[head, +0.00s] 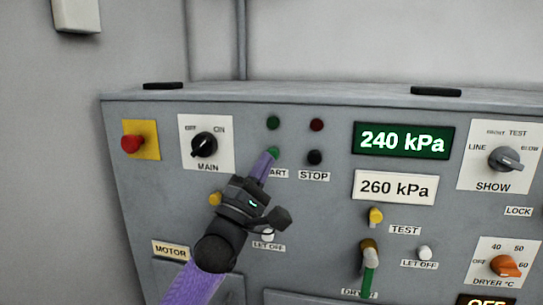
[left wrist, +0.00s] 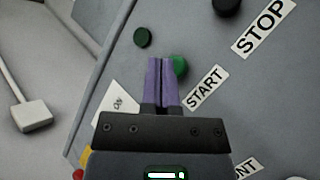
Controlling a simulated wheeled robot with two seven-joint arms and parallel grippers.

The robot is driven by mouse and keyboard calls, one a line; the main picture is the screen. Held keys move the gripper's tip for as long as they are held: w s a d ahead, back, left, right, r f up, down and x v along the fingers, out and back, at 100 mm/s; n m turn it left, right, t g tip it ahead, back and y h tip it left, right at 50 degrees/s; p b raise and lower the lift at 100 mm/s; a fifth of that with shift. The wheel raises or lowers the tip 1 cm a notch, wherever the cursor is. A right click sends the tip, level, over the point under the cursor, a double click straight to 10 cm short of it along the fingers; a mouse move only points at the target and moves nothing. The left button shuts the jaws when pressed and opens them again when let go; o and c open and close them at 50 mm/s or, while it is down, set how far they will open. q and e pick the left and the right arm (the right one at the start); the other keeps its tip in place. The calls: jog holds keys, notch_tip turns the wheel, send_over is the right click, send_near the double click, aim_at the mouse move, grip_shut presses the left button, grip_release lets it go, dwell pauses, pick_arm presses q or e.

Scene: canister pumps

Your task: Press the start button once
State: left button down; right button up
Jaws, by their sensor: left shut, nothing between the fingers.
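The green start button (head: 274,151) is on the grey panel, left of the black stop button (head: 314,157). The START label is partly hidden behind my left gripper (head: 269,157). That gripper is shut and empty, its purple fingertips at the start button in the head view. In the left wrist view, the green start button (left wrist: 180,66) shows just right of the shut fingertips (left wrist: 160,60), partly covered by them. I cannot tell whether the tips touch the button. My right gripper is not in view.
A dark green lamp (head: 273,122) and dark red lamp (head: 317,125) sit above the buttons. The main knob (head: 204,145) and a red button on yellow (head: 132,143) are to the left. The green display (head: 403,141) reads 240 kPa; the plate below (head: 396,187) reads 260 kPa.

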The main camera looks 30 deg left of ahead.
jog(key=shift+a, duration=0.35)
pick_arm(q)
jog(key=shift+w, duration=0.15)
dwell(0.3)
jog(key=shift+w+a, duration=0.1)
jog(key=shift+w, duration=0.15)
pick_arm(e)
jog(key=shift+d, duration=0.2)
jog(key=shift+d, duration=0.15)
